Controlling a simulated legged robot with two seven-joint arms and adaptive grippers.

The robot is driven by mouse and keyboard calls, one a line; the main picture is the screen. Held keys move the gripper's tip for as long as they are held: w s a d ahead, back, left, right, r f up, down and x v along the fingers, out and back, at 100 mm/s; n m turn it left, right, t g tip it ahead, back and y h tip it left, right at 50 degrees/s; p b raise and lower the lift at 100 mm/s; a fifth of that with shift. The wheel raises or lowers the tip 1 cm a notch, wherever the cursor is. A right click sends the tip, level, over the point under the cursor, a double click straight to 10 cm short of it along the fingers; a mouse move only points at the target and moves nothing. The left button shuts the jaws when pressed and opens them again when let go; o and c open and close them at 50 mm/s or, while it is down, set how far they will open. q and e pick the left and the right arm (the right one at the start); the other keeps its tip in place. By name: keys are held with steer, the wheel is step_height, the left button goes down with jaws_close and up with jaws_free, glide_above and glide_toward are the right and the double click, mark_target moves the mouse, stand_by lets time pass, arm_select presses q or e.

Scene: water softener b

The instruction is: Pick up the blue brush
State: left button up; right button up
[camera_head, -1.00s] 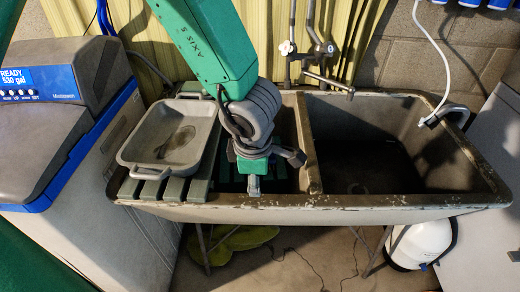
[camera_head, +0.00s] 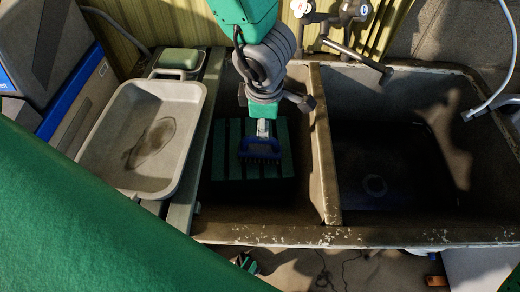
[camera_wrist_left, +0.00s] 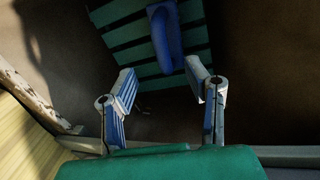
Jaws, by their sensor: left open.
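The blue brush (camera_head: 259,149) lies on a green slatted rack (camera_head: 228,168) inside the left basin (camera_head: 240,217) of the double sink. Dark bristles show along its near side in the head view. The brush (camera_wrist_left: 165,38) also shows in the left wrist view, on the green slats beyond the fingertips. My left gripper (camera_head: 265,122) is over the left basin, at the brush's far side in the head view. In the left wrist view my left gripper (camera_wrist_left: 161,72) is open with nothing between its fingers, and the brush is apart from them.
A grey tray (camera_head: 105,132) rests on slats over the sink's left side, with a green-topped dish (camera_head: 180,59) behind it. A divider (camera_head: 325,150) separates the basins. The right basin (camera_head: 385,150) looks empty. Faucet pipes (camera_head: 345,45) stand behind the sink.

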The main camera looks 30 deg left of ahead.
mark_target(266, 142)
arm_select(q)
steer(key=f, duration=0.2)
steer(key=w+f+b, duration=0.1)
steer(key=f, duration=0.1)
steer(key=shift+d, duration=0.1)
steer(key=shift+a+f, duration=0.15)
steer(key=shift+a, duration=0.2)
steer(key=f+b, duration=0.1)
steer(key=a+f+b, duration=0.1)
steer(key=f, duration=0.1)
steer(key=f+b, duration=0.1)
steer(key=shift+w+a+f, duration=0.15)
steer(key=shift+a+f, duration=0.15)
steer(key=shift+f, duration=0.1)
steer(key=shift+w+d+f, duration=0.1)
steer(key=shift+d+f, duration=0.1)
steer(key=shift+d, duration=0.1)
steer(key=shift+d+r, duration=0.2)
steer(key=shift+d, duration=0.45)
steer(key=shift+c, duration=0.8)
steer(key=c, duration=0.7)
steer(key=shift+a, duration=0.4)
jaws_close()
steer(key=shift+a+f, duration=0.1)
steer(key=shift+a, duration=0.25)
arm_select(e)
step_height(266, 142, down, 5)
steer(key=shift+a+r, duration=0.1)
steer(key=shift+a, duration=0.05)
